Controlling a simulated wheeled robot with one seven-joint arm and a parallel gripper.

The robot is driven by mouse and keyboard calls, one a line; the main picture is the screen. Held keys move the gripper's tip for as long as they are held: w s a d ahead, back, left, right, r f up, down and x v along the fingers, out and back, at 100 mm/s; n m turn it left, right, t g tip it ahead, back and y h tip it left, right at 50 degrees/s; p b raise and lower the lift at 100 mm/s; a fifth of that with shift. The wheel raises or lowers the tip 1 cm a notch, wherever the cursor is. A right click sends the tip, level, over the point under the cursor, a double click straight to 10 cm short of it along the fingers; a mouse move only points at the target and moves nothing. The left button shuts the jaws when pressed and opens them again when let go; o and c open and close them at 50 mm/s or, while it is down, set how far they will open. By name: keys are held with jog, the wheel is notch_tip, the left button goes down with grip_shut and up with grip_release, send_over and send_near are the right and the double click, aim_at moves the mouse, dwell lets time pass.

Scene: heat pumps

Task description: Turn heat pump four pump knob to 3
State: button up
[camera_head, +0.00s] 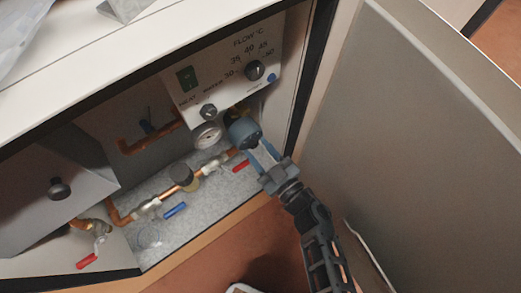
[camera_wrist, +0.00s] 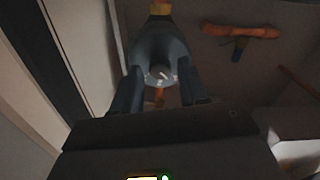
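The blue-grey pump (camera_head: 243,132) sits on the copper pipework inside the open heat pump cabinet, below the control panel. My gripper (camera_head: 258,152) reaches up from the lower right, its two fingers apart at the pump's front. In the wrist view the pump (camera_wrist: 160,45) fills the space between and beyond the fingers (camera_wrist: 157,88). Its round, shiny knob face (camera_wrist: 160,75) lies between them. The fingers look close to the pump's sides; whether they touch it is unclear. No setting marks on the knob can be read.
The white control panel (camera_head: 223,84) with a flow-temperature dial (camera_head: 254,70) hangs just above the pump. A large grey door panel (camera_head: 420,130) stands close on the right.

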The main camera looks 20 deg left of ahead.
grip_shut()
jog(key=shift+p, duration=0.3)
jog(key=m+p, duration=0.2)
jog(key=shift+r+m+p, duration=0.2)
jog(key=shift+m+p, duration=0.15)
jog(key=shift+m, duration=0.05)
jog(key=m+p, duration=0.4)
jog(key=m, duration=0.2)
jog(key=shift+f, duration=0.1)
jog(key=m+p, duration=0.1)
jog(key=m, duration=0.3)
jog(key=shift+f+m, duration=0.1)
jog(key=shift+m, duration=0.3)
jog(key=m+p, duration=0.1)
jog(key=m, duration=0.3)
jog(key=shift+m, duration=0.3)
